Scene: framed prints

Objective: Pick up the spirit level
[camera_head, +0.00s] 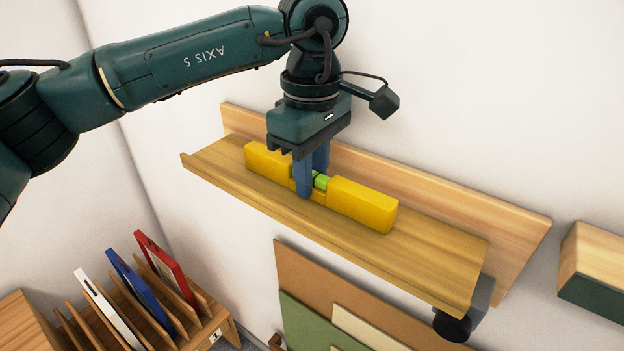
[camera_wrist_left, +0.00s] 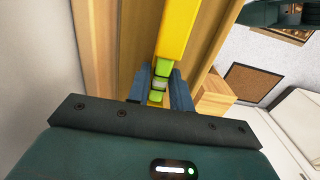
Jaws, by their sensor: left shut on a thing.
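The yellow spirit level (camera_head: 362,205) with a green vial at its middle lies along the wooden wall shelf (camera_head: 215,163). My left gripper (camera_head: 311,182) comes down from above, its blue fingers shut on the middle of the level, beside the vial. In the left wrist view the level (camera_wrist_left: 175,30) runs up from between the two fingers (camera_wrist_left: 157,93), with the green vial between them. The level looks to be at the shelf surface; I cannot tell if it is lifted. My right gripper is not in view.
Below left, a wooden rack (camera_head: 213,325) holds red, blue and white framed prints. Boards (camera_head: 300,275) lean under the shelf. A dark cylindrical part (camera_head: 452,326) sits below the shelf's right end. Another wooden piece (camera_head: 597,250) is on the wall at far right.

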